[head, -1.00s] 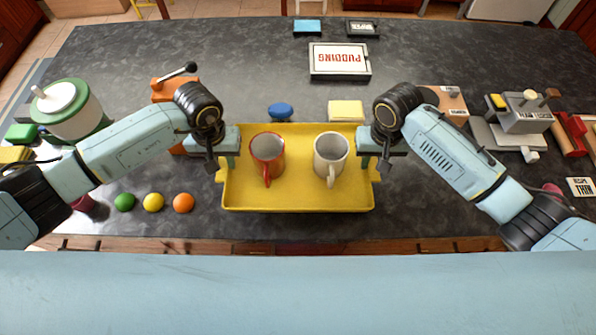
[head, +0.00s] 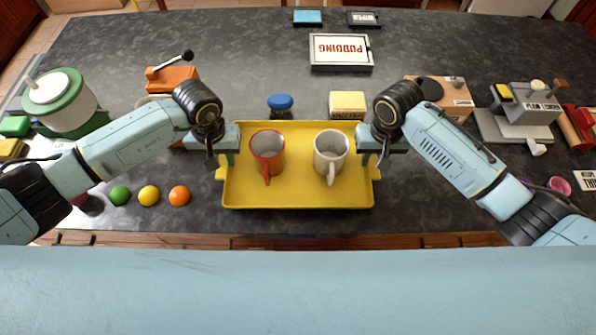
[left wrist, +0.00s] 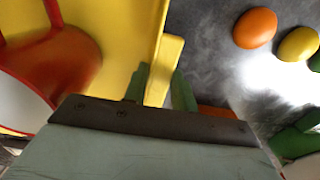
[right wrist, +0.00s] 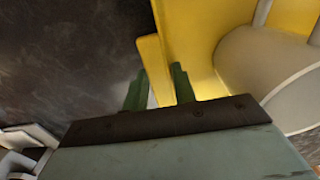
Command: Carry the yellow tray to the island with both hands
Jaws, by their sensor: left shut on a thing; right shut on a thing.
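The yellow tray (head: 300,194) is level in front of me, over the near part of the dark counter. A red mug (head: 267,153) and a white mug (head: 330,156) stand upright in it. My left gripper (head: 220,158) is shut on the tray's left handle; its green fingers pinch the yellow edge in the left wrist view (left wrist: 158,88). My right gripper (head: 376,158) is shut on the right handle, which also shows between its fingers in the right wrist view (right wrist: 158,85). I cannot tell from the head view how high the tray is above the counter.
The dark counter (head: 250,60) holds a pudding box (head: 341,53), a blue-lidded jar (head: 281,105) and a yellow block (head: 347,104) just behind the tray. Green, yellow and orange balls (head: 149,195) lie at left. A grey device (head: 520,112) stands at right.

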